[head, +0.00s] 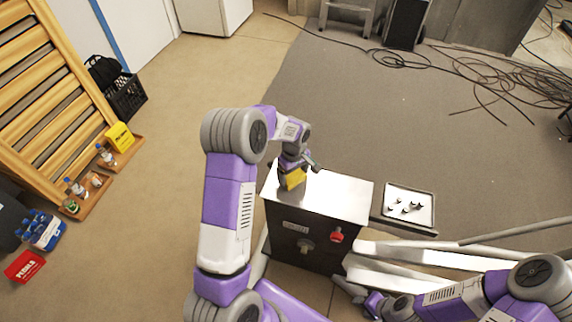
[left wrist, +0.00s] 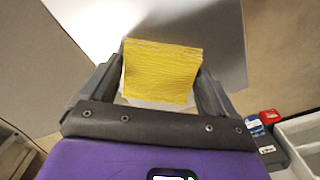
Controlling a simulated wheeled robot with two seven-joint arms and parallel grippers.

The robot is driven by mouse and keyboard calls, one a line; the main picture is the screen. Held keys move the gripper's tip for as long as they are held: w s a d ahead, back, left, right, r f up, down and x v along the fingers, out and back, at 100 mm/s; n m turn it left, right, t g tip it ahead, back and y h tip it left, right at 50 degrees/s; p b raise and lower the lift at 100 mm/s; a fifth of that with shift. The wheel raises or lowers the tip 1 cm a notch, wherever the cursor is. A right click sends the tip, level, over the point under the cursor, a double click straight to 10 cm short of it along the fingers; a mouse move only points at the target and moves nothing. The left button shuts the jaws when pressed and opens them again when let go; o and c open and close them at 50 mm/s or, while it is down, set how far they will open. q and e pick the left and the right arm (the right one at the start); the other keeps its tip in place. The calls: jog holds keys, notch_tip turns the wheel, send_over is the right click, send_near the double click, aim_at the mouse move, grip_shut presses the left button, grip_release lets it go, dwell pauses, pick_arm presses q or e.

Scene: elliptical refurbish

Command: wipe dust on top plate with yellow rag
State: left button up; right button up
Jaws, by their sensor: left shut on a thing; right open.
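The top plate (head: 335,196) is a shiny metal surface on a dark box-shaped unit (head: 300,240) in the middle of the head view. It also shows as a bright surface in the left wrist view (left wrist: 105,20). My left gripper (head: 293,172) is over the plate's left part, shut on the yellow rag (left wrist: 162,72). The rag (head: 294,179) is at the plate; whether it touches cannot be told. No dust can be made out on the plate. My right gripper (head: 358,294) is low in front of the unit, empty and open.
A tray with small dark parts (head: 408,208) stands right of the unit. A red knob (head: 337,235) is on the unit's front. Pale beams (head: 430,256) lie at the right. Wooden slats (head: 50,95), bottles and boxes stand at the left. Cables (head: 500,80) lie behind.

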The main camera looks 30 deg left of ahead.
pick_arm(q)
jog(key=shift+s+a, duration=0.15)
jog(key=shift+a, duration=0.35)
jog(key=shift+s+a+r+p, duration=0.1)
jog(key=shift+r+p, duration=0.1)
jog(key=shift+p, duration=0.1)
notch_tip(320, 180, up, 2)
jog(key=shift+p, duration=0.35)
jog(key=shift+r+p, duration=2.1)
jog(key=shift+r, duration=0.8)
